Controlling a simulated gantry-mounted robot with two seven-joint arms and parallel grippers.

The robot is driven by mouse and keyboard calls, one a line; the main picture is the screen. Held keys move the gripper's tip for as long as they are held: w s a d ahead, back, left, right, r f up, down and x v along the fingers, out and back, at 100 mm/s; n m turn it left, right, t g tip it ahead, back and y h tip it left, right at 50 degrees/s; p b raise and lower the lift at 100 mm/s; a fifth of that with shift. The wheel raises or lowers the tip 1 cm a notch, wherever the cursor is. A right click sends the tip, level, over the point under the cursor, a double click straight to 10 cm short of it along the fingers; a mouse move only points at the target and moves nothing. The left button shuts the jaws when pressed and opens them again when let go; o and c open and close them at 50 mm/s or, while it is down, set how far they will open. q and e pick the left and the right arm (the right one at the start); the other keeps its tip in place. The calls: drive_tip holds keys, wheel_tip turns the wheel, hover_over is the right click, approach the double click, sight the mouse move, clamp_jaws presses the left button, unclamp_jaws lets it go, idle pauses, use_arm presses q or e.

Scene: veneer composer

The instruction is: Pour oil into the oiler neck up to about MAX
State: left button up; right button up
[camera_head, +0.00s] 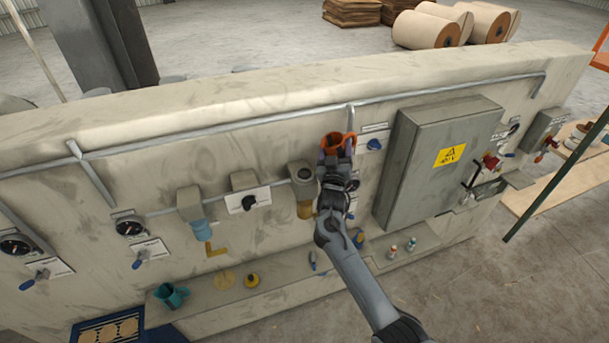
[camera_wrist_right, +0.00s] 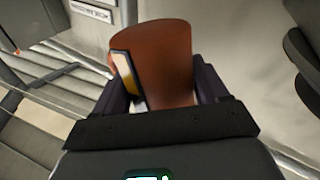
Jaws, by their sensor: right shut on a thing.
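My right gripper (camera_head: 337,158) is shut on an orange-brown oil jug (camera_head: 331,140), held up in front of the wall panel. In the right wrist view the jug (camera_wrist_right: 172,55) stands between the two fingers, with a white and yellow label or strip on its left side. The oiler (camera_head: 302,173) with an amber bowl (camera_head: 305,210) is on the panel just left of the gripper. Its round top opening faces up. The jug is beside and slightly above it, seemingly apart. The oil level and MAX mark are too small to read. My left gripper is out of view.
Left on the panel is a unit with a blue bowl (camera_head: 202,230). A teal jug (camera_head: 171,296) and a yellow cap-like piece (camera_head: 252,281) are on the lower ledge. A grey electrical cabinet (camera_head: 425,165) juts out to the right. A pipe (camera_head: 240,119) runs above.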

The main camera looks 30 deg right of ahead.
sight(328, 150)
drive_tip(key=shift+w+a+n+t+b, duration=0.1)
drive_tip(key=shift+a+n+t+b, duration=0.45)
drive_tip(key=shift+n, duration=0.25)
drive_tip(key=shift+w+a+r+n+t, duration=0.1)
drive_tip(key=shift+a+r+n+t, duration=0.25)
drive_tip(key=shift+r+n+t, duration=0.25)
drive_tip(key=shift+w+a+r+n+t, duration=0.1)
drive_tip(key=shift+a+r+n+t, duration=0.25)
drive_tip(key=shift+n, duration=0.45)
drive_tip(key=shift+r, duration=0.15)
drive_tip(key=shift+r+n, duration=0.1)
drive_tip(key=shift+n, duration=0.3)
drive_tip(key=shift+a+r+n+t+y, duration=0.2)
drive_tip(key=shift+r+n+t+y, duration=0.1)
drive_tip(key=shift+n, duration=0.1)
drive_tip(key=shift+f+n+t, duration=0.1)
drive_tip(key=shift+n+t, duration=0.2)
drive_tip(key=shift+n, duration=0.2)
drive_tip(key=shift+n+y+b, duration=0.4)
drive_tip(key=shift+n+b, duration=0.05)
drive_tip(key=shift+n, duration=0.15)
